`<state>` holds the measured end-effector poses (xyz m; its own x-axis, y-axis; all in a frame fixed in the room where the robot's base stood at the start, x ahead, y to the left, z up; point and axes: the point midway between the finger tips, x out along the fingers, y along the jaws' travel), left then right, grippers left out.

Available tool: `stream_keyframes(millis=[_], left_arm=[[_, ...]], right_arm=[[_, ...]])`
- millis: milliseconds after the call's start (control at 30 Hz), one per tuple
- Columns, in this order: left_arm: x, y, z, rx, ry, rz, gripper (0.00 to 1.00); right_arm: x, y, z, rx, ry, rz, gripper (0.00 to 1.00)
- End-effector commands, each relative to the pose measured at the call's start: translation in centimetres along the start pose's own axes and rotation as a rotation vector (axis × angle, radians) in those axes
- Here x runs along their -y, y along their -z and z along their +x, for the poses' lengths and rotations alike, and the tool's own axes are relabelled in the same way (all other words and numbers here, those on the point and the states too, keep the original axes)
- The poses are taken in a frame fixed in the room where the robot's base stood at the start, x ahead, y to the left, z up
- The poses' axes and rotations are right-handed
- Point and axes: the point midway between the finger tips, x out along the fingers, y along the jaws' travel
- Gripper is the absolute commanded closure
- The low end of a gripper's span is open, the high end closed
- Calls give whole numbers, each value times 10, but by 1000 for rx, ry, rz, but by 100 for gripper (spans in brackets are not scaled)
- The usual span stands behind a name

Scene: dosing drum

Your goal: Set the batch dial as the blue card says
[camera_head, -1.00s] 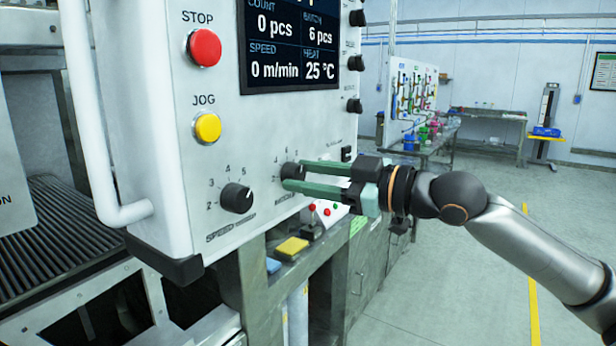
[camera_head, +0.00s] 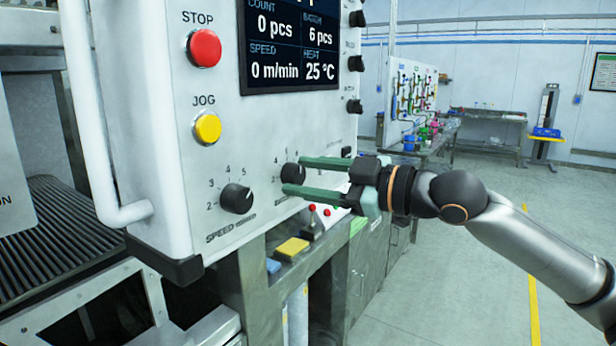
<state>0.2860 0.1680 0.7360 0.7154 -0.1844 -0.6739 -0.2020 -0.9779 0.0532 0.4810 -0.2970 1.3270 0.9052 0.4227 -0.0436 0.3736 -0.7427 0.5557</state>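The batch dial (camera_head: 290,173) is a small black knob on the front of the white control panel, right of the speed dial. My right gripper (camera_head: 296,175) reaches it from the right, with its two green fingers apart, one above and one below the knob. A gap seems to show between fingers and knob; contact cannot be told. The display (camera_head: 290,45) reads batch 6 pcs, count 0 pcs, speed 0 m/min and heat 25 °C. I cannot make out a blue card. My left gripper is not in view.
The speed dial (camera_head: 237,198) sits left of the batch dial. The red stop button (camera_head: 204,48) and yellow jog button (camera_head: 207,128) are above. A white handle bar (camera_head: 95,120) runs down the panel's left side. Yellow (camera_head: 292,249) and blue blocks (camera_head: 272,265) lie below.

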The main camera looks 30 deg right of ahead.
Motion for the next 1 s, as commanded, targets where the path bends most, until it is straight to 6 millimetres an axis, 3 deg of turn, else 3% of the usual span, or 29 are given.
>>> stream_keyframes(millis=[167, 567, 800, 1000], left_arm=[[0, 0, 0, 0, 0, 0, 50], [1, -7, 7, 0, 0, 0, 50], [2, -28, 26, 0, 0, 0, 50], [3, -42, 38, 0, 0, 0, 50]], right_arm=[[0, 0, 0, 0, 0, 1, 25], [1, -3, -5, 1, -2, 3, 25], [4, -6, -25, 0, -2, 2, 25], [2, -3, -59, -7, -4, 3, 25]])
